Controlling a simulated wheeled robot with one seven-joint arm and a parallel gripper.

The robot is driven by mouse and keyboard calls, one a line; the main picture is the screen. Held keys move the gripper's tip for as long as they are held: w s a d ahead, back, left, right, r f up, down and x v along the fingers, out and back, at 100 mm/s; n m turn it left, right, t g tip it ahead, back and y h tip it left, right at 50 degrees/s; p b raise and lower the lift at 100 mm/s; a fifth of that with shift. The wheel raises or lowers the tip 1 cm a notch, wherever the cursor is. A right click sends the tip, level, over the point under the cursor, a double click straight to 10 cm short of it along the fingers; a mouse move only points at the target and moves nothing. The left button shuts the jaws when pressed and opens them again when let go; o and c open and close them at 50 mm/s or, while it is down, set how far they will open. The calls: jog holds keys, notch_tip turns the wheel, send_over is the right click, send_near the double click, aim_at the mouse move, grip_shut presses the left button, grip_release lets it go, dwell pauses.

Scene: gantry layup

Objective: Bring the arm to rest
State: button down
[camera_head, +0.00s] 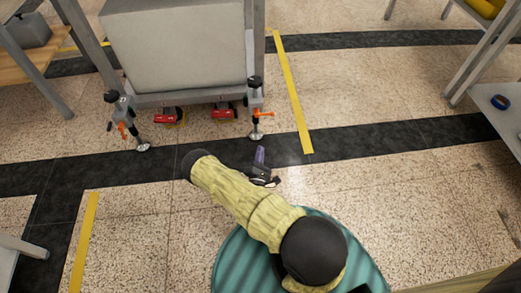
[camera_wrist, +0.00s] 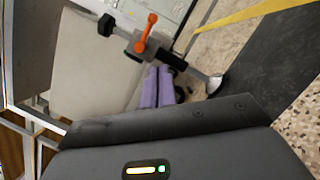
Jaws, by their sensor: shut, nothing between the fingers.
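My arm reaches forward over the floor in the head view, in a yellow fabric-like cover with dark joints. My gripper (camera_head: 260,160) shows small and partly hidden at its end, above the dark floor band. In the wrist view my gripper (camera_wrist: 158,88) shows two purple fingers side by side, shut with nothing between them. It is apart from the wheeled frame ahead of it.
A frame with a big grey block (camera_head: 175,45) stands ahead on clamped feet. An orange-handled clamp (camera_wrist: 145,35) shows in the wrist view. A wooden table (camera_head: 22,62) stands left, a grey table (camera_head: 495,100) right. Floor around my arm is clear.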

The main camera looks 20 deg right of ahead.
dwell(0.3)
jog(key=w+a+r+m+g+y+p, duration=0.25)
jog(key=r+m, duration=0.25)
jog(key=r, duration=0.4)
jog(key=w+a+r+m+g+y+p, duration=0.2)
jog(key=r+m+g+p, duration=0.25)
jog(key=r, duration=0.45)
jog(key=w+a+r+m+g+y+p, duration=0.2)
jog(key=r+m+g+p, duration=0.1)
jog(key=r+m, duration=0.4)
jog(key=s+a+r+m+g+y+p, duration=0.2)
jog(key=s+r+p, duration=0.1)
jog(key=s+r, duration=0.95)
jog(key=s+a+r+m+g+y+p, duration=0.1)
jog(key=s+r+g+y+p, duration=0.2)
jog(key=s+r, duration=0.95)
notch_tip(320, 180, up, 39)
jog(key=w+h+p, duration=0.1)
jog(key=w+p, duration=0.1)
jog(key=p, duration=3.6)
jog(key=shift+f, duration=0.2)
jog(key=shift+h, duration=0.25)
